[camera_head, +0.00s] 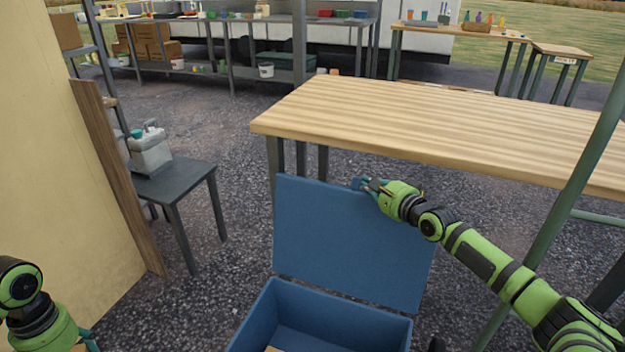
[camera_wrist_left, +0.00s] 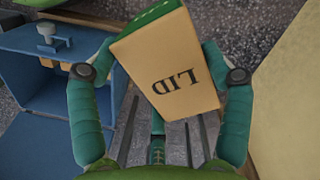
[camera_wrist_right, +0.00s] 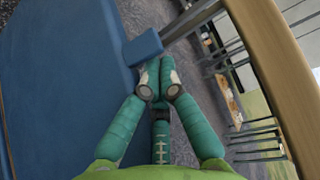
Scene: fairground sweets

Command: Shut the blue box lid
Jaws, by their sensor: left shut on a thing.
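The blue box (camera_head: 340,312) stands open at the bottom centre of the head view. Its blue lid (camera_head: 345,240) is raised nearly upright, with a small blue tab (camera_wrist_right: 143,47) on its edge. My right gripper (camera_head: 368,185) is at the lid's upper edge. In the right wrist view its fingertips (camera_wrist_right: 157,72) are together, close behind the tab; whether they touch it I cannot tell. My left gripper (camera_wrist_left: 158,75) is shut on a tan block (camera_wrist_left: 170,75) with a green end, marked "LID". The box also shows beside it in the left wrist view (camera_wrist_left: 35,110).
A wooden table (camera_head: 430,115) stands just behind the lid and right arm. A grey stool (camera_head: 180,180) with a whitish container (camera_head: 150,152) is at left, beside a tan panel (camera_head: 50,180). A green pole (camera_head: 565,205) rises at right. Open asphalt lies left of the box.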

